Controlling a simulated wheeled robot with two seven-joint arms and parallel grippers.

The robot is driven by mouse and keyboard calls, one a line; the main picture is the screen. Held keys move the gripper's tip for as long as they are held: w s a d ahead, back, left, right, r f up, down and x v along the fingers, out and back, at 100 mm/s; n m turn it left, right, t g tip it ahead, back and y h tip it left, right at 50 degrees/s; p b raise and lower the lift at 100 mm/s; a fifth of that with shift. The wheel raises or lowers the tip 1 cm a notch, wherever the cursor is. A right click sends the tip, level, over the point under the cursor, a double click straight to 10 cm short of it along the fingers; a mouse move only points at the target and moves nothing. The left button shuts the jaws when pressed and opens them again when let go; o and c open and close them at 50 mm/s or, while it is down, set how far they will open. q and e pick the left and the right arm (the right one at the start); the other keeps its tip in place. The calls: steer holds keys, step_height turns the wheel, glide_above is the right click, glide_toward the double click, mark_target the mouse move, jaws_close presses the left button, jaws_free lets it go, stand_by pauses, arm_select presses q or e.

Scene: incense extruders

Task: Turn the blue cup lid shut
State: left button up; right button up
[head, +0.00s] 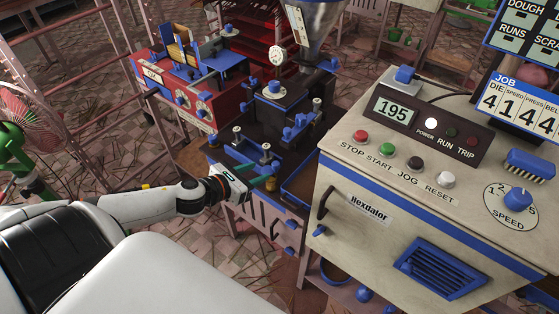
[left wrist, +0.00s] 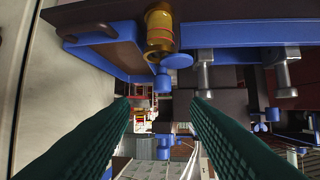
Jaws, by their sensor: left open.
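My left gripper (head: 253,179) reaches in from the left beside the dark extruder bench. In the left wrist view its two green ridged fingers (left wrist: 160,103) are wide apart with nothing between them. A brass cup (left wrist: 159,28) is at the top of that view, beyond the fingertips. A blue round disc (left wrist: 178,62), which looks like the cup's lid, sits at the cup's end, with a smaller blue knob (left wrist: 162,83) close by. The fingers do not touch them. In the head view the small brass cup (head: 271,184) is just right of the fingertips; its lid is hard to make out.
A cream control cabinet (head: 345,255) stands close on the right of the gripper. A blue-edged tray (head: 294,190) lies between it and the bench. Metal posts (left wrist: 204,75) with blue parts stand near the cup. A red machine (head: 178,100) is farther back.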

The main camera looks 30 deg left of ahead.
mark_target(273, 165)
arm_select(q)
steer(key=x, duration=0.2)
steer(key=shift+w+a+f, duration=0.1)
steer(key=shift+w, duration=0.3)
steer(key=x, duration=0.6)
steer(key=shift+w+f+p, duration=0.25)
steer(key=shift+p, duration=0.05)
steer(key=shift+w+f, duration=0.3)
steer(key=shift+w, duration=0.25)
steer(key=shift+c, duration=0.2)
jaws_close()
arm_select(e)
steer(key=shift+a+r, duration=0.15)
steer(key=shift+r, duration=0.25)
